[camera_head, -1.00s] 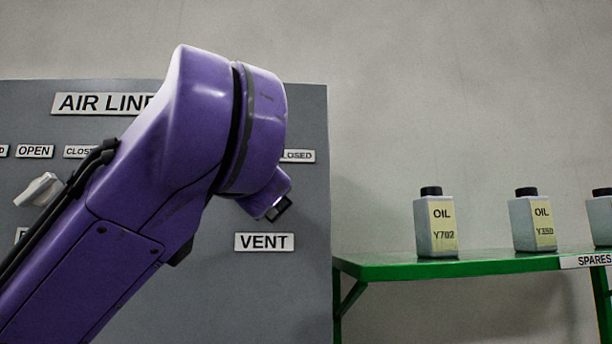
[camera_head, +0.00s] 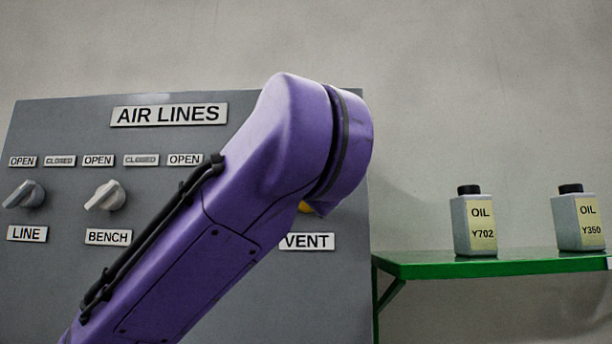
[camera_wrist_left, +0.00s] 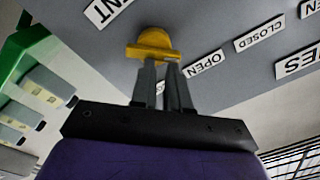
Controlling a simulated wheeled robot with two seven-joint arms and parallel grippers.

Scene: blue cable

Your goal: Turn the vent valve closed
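The yellow vent valve handle (camera_wrist_left: 150,48) is at the top middle of the left wrist view, on the grey panel. In the head view only a bit of yellow (camera_head: 306,207) shows under my purple arm, above the VENT label (camera_head: 307,242). My left gripper (camera_wrist_left: 162,62) is at the handle, its fingers close together with a narrow gap and their tips overlapping its lower edge in the view. I cannot tell whether they clamp it. The head view hides this gripper behind my arm. My right gripper is not in view.
The grey panel (camera_head: 60,290) also carries the grey LINE knob (camera_head: 25,195) and BENCH knob (camera_head: 106,196). To its right, a green shelf (camera_head: 440,268) holds oil bottles, Y702 (camera_head: 474,225) and Y350 (camera_head: 579,220). The wall above the shelf is bare.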

